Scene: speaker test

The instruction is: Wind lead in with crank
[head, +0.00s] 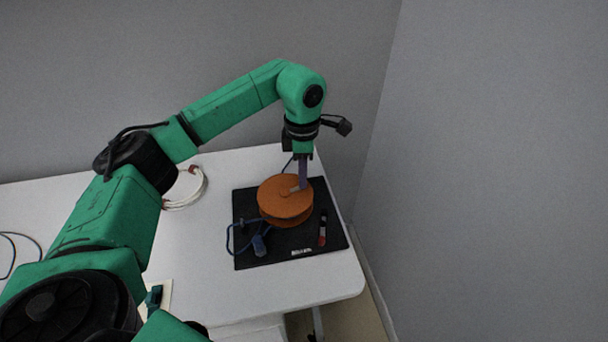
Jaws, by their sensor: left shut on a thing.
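An orange reel (284,202) stands on a black mat (244,253) near the right end of the white table. A blue lead (231,240) loops out from the reel's left side onto the mat, with a blue plug end (260,246) in front of the reel. My left gripper (302,184) points down over the reel's top and is shut at the crank there. The crank itself is mostly hidden by the fingers. My right gripper is out of view.
A red and black pen-like object (323,230) lies on the mat right of the reel. A coiled white cable (187,190) lies on the table (205,265) behind left. A dark cable (14,250) lies far left. A grey wall is close on the right.

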